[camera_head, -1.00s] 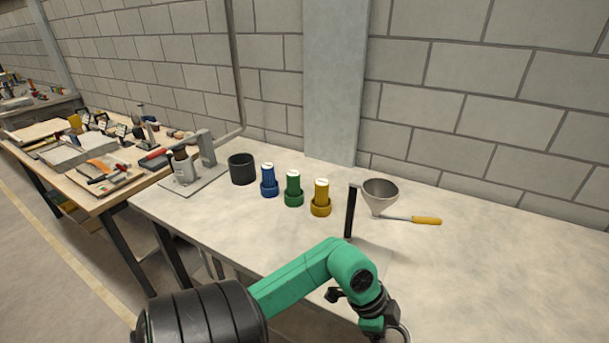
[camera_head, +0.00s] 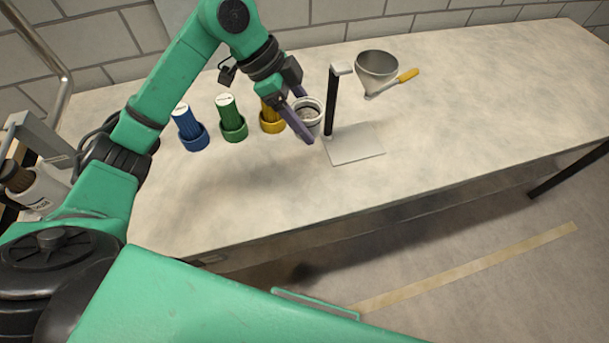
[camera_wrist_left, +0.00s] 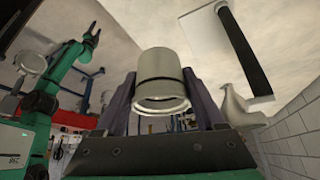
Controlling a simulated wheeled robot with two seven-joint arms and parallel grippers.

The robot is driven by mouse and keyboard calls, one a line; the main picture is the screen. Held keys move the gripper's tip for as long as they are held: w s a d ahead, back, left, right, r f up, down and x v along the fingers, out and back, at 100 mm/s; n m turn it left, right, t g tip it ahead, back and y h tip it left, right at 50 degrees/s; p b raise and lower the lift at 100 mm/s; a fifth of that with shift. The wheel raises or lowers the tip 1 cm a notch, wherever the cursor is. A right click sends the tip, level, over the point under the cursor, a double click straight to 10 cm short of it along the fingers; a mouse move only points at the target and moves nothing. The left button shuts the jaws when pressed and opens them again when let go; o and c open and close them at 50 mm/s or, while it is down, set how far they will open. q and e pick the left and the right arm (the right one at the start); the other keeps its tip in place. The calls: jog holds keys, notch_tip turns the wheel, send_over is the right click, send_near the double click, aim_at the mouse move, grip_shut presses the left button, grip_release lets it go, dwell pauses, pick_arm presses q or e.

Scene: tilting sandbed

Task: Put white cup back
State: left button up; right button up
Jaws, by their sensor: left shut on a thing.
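My left gripper (camera_head: 311,126) is shut on the white cup (camera_head: 308,108), one finger on each side of it. The cup is upright with its open rim up. In the head view it is just left of the black post and behind the near finger. The cup (camera_wrist_left: 162,70) also shows between both fingers in the left wrist view. I cannot tell whether its base touches the table. A green arm with a small gripper (camera_wrist_left: 93,36) shows at the left of the left wrist view, too small to read its jaws.
A stand with a black post (camera_head: 332,100) and pale base plate (camera_head: 357,147) is right of the cup. Yellow (camera_head: 270,122), green (camera_head: 232,122) and blue (camera_head: 188,130) containers stand left. The right tabletop is clear.

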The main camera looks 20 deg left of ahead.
pick_arm(q)
notch_tip(320, 180, down, 19)
jog(key=p, duration=0.2)
jog(key=shift+r+p, duration=0.2)
jog(key=shift+p, duration=0.15)
jog(key=shift+f, duration=0.15)
jog(key=o, duration=1.4)
jog(key=shift+o, duration=0.2)
jog(key=b+v, duration=0.2)
jog(key=v, duration=1)
